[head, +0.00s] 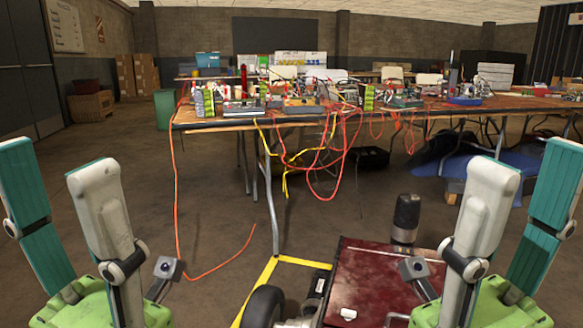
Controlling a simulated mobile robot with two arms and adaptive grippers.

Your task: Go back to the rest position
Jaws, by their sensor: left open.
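My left gripper (52,165) points up at the lower left of the head view. Its teal and pale grey fingers stand wide apart above a green palm, with nothing between them. My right gripper (528,165) points up at the lower right in a mirrored pose. Its fingers are also spread wide and hold nothing. Both grippers are well apart from each other and appear in front of the cluttered table (215,126), touching nothing that I can see. The lower parts of both palms are cut off by the frame's bottom edge.
Chargers, tools and cables crowd the table. Red and yellow cables (330,165) hang off its front, and an orange cable (175,200) trails on the floor. Floor at left is clear.

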